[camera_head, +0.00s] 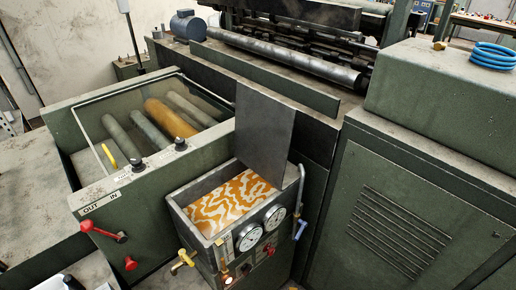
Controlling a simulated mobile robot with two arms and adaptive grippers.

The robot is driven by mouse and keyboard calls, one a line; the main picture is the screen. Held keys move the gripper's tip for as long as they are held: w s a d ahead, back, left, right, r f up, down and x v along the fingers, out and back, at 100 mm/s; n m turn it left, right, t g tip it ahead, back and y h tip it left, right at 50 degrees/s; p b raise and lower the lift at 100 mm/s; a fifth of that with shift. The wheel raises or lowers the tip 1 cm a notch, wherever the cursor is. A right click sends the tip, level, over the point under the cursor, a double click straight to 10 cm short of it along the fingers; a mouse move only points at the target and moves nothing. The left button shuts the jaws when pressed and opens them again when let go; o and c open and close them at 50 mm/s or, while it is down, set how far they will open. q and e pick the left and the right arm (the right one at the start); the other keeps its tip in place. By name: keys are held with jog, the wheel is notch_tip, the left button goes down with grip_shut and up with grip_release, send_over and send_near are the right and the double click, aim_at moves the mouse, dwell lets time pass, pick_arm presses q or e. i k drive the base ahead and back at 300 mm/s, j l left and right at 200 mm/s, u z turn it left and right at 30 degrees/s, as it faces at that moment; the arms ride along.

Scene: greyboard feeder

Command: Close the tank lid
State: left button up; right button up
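The tank (184,221) is a grey open-topped box at the lower centre, with an orange and white marbled surface (230,203) inside. Its lid (265,128) is a dark grey flat plate. It stands raised, nearly upright, at the tank's back right edge, so the tank's top is open.
Two gauges (249,237), a yellow valve (183,261) and a blue-handled pipe (299,207) are on the tank's front and right side. A glass-covered trough with rollers (171,118) lies left. Red-knobbed lever (103,232) sticks out front left. A green cabinet (400,215) stands right.

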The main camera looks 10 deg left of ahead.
aim_at(263, 124)
jog(key=k+l+u, duration=0.1)
jog(key=l+u, duration=0.25)
jog(key=k+l+u, duration=0.1)
jog(key=l+u, duration=0.25)
